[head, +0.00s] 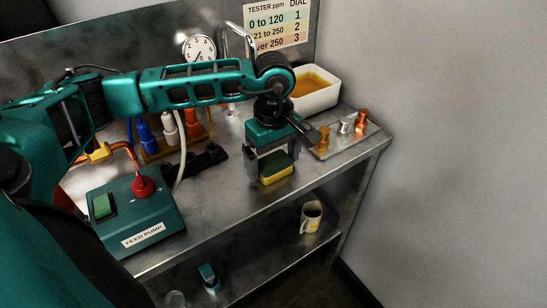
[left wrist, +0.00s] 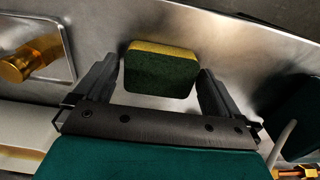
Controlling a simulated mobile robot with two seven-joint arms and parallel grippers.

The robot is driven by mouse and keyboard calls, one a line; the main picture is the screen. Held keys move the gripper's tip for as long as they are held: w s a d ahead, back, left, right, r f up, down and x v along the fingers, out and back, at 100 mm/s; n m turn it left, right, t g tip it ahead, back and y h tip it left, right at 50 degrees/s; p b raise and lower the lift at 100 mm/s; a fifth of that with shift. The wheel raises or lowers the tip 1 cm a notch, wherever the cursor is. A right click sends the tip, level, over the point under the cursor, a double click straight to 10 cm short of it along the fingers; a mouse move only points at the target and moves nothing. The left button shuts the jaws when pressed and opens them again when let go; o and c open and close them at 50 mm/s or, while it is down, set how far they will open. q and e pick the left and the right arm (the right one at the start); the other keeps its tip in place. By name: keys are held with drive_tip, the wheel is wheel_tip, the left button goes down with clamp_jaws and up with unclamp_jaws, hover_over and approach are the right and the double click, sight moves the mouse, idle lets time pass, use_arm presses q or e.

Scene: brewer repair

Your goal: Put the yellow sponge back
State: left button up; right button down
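The yellow sponge (head: 277,177), with a dark green top face, is low over the steel bench near its front edge. In the left wrist view the sponge (left wrist: 160,72) lies between my left gripper's fingertips. My left gripper (head: 273,164) points down and straddles the sponge, a finger on each side. In the left wrist view a narrow gap shows beside the left finger of my left gripper (left wrist: 160,75); the right finger is very close to the sponge. Whether the sponge touches the bench is hard to see. My right gripper is not in view.
A white tub (head: 318,97) with amber contents stands behind the gripper. A metal plate with brass and copper fittings (head: 361,120) is to the right. The teal feed pump box (head: 135,218) is at front left. A mug (head: 311,217) stands on the lower shelf.

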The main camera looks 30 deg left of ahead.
sight(274, 162)
use_arm(q)
wheel_tip(274, 162, up, 12)
drive_tip(key=shift+r, duration=0.15)
idle(0.6)
drive_tip(key=shift+d, duration=0.1)
idle(0.4)
